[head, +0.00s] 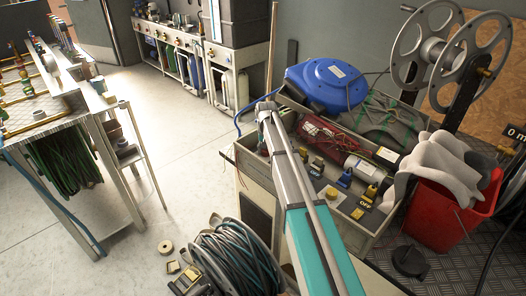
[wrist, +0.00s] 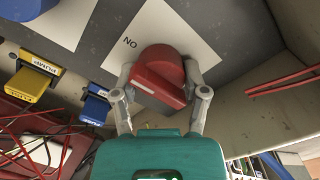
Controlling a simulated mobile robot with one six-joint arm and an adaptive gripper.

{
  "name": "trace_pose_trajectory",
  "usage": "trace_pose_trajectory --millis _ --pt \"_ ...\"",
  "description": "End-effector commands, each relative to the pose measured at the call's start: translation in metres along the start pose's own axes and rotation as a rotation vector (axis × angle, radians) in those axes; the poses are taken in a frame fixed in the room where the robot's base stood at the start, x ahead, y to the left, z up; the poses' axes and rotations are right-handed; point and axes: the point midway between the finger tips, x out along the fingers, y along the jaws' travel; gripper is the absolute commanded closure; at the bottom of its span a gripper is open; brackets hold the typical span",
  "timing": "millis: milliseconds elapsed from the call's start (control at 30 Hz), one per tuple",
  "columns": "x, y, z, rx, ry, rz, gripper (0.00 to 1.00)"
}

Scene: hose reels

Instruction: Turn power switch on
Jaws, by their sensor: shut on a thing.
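A red knob-like switch (wrist: 160,70) sits on a white label (wrist: 150,35) marked "ON", which reads upside down in the wrist view. My gripper (wrist: 158,80) is shut on this red switch, with one grey finger against each side. The head view shows my arm reaching over the equipment bench (head: 375,228), but I cannot make out the gripper or the red switch there. Part of the switch's base is hidden behind the fingers and the turquoise gripper body.
Blue (wrist: 97,100) and yellow (wrist: 30,78) levers lie left of the switch in the wrist view. A pale wall (wrist: 262,105) stands close on the right. A blue hose reel (head: 325,82) and red bin (head: 448,205) are around the bench.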

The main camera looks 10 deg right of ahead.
Motion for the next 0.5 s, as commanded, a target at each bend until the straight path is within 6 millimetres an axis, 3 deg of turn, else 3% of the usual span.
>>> trace_pose_trajectory --millis 300,333,500 --pt "-0.0001 0.0016 0.0039 0.002 -0.008 0.003 0.9" --pt "-0.0001 0.0015 0.0038 0.002 -0.008 0.003 0.38" --pt "-0.0001 0.0009 0.0027 0.001 -0.006 0.002 0.08"
